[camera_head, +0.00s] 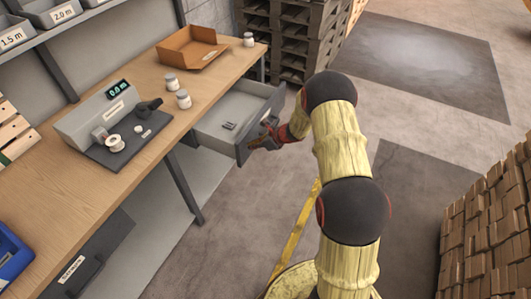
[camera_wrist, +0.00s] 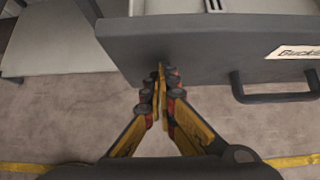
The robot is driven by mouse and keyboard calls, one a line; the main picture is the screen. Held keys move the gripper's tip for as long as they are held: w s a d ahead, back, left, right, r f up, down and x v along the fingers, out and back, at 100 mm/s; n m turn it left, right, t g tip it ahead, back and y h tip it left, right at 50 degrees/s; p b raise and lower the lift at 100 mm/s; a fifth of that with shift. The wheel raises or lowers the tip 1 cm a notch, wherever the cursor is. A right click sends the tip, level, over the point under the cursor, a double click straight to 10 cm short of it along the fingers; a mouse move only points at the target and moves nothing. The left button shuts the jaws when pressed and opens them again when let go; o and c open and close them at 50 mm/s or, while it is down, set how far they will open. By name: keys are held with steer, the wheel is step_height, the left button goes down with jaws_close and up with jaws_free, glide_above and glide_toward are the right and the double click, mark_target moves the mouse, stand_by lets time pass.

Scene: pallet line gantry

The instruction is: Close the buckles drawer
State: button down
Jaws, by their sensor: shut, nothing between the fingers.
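The buckles drawer (camera_head: 232,120) stands pulled out from under the wooden workbench. Its dark front (camera_wrist: 200,45) fills the upper part of the wrist view, with a partly cut-off label (camera_wrist: 295,50) and a dark bar handle (camera_wrist: 275,92) at right. My gripper (camera_head: 266,136) is at the drawer front in the head view. In the wrist view my gripper (camera_wrist: 161,75) is shut and empty, its tips at the front panel, left of the handle and not around it. I cannot tell whether the tips touch the panel.
The workbench (camera_head: 60,190) carries a device with a display (camera_head: 105,112), several white jars and an open cardboard box (camera_head: 190,48). A second drawer (camera_head: 85,265) is at lower left. Pallets (camera_head: 300,35) stand behind; stacked bricks (camera_head: 490,220) stand right. Floor in front is clear.

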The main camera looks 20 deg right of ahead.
steer(key=w+a+p, duration=0.1)
steer(key=w+a, duration=0.4)
steer(key=w, duration=0.1)
steer(key=w+a+p, duration=0.1)
steer(key=w+a, duration=0.4)
steer(key=w, duration=0.2)
steer(key=w+a+p, duration=0.1)
steer(key=w+a, duration=0.4)
steer(key=w, duration=0.1)
steer(key=shift+w, duration=0.15)
steer(key=shift+w+a, duration=0.1)
steer(key=shift+r, duration=0.1)
